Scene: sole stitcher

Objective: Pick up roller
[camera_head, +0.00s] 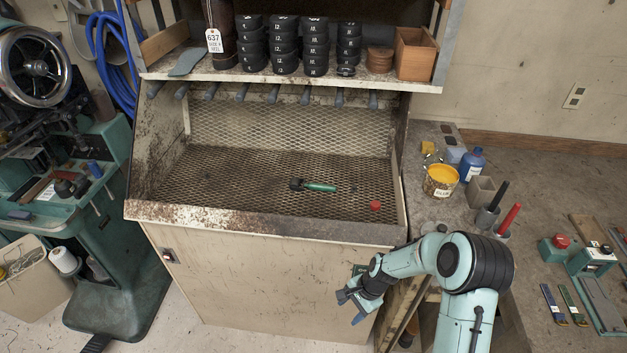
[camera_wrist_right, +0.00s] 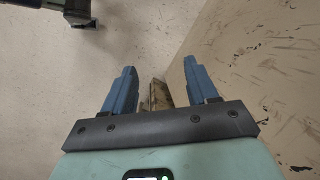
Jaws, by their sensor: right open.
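A roller (camera_head: 318,187) with a green handle and a dark head lies on the mesh floor of the open booth in the head view. Its head points left and its handle points right. My right gripper (camera_head: 350,306) is in front of the booth's lower panel, below and to the right of the roller, outside the booth. In the right wrist view its two blue fingers (camera_wrist_right: 161,88) stand apart with nothing between them. The roller does not show in the right wrist view. My left gripper is not seen.
The booth's rusty front lip (camera_head: 250,222) lies between my right gripper and the roller. A red ball-like thing (camera_head: 375,205) rests right of the roller. A yellow can (camera_head: 440,181) and blue bottle (camera_head: 472,164) stand on the right bench. The mesh left of the roller is clear.

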